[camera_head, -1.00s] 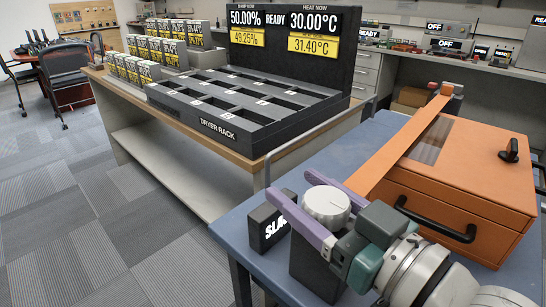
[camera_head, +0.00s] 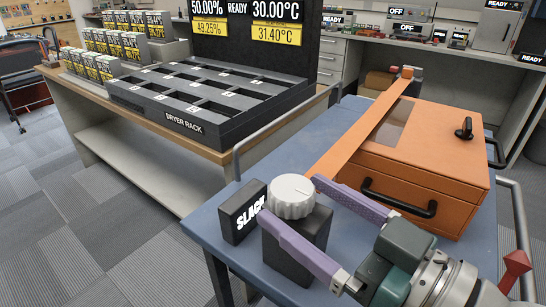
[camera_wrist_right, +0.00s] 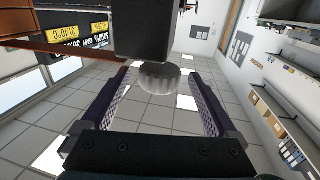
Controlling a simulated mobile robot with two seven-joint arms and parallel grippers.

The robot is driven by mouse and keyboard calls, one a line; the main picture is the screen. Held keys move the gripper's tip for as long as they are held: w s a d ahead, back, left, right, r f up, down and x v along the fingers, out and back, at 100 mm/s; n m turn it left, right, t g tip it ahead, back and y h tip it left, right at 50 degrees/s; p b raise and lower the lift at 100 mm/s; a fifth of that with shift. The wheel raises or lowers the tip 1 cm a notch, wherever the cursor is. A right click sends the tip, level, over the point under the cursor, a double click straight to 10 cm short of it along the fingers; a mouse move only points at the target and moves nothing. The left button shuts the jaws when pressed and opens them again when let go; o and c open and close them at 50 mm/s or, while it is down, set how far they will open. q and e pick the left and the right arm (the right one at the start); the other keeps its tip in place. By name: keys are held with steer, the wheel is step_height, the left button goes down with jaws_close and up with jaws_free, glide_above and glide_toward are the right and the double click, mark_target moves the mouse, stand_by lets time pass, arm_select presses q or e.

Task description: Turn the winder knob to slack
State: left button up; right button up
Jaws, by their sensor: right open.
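The winder knob (camera_head: 291,192) is a pale, ribbed round dial on top of a dark block (camera_head: 305,238) at the cart's near left. Beside it a black box (camera_head: 242,211) shows the word SLACK in white. My right gripper (camera_head: 292,197) is open, its two purple fingers reaching in from the lower right. The fingertips lie on either side of the knob. In the right wrist view, the knob (camera_wrist_right: 160,78) shows between the two spread fingers, with a gap at each side. My left gripper is out of view.
An orange case (camera_head: 425,165) with a black handle sits on the blue cart top (camera_head: 215,224), right of the knob. An orange strip (camera_head: 365,125) runs along its left side. Behind stands the dryer rack (camera_head: 215,100) on a bench with small boxes. A red-tipped piece (camera_head: 517,262) is at lower right.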

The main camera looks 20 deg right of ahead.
mark_target(309, 208)
steer(key=shift+v, duration=2.05)
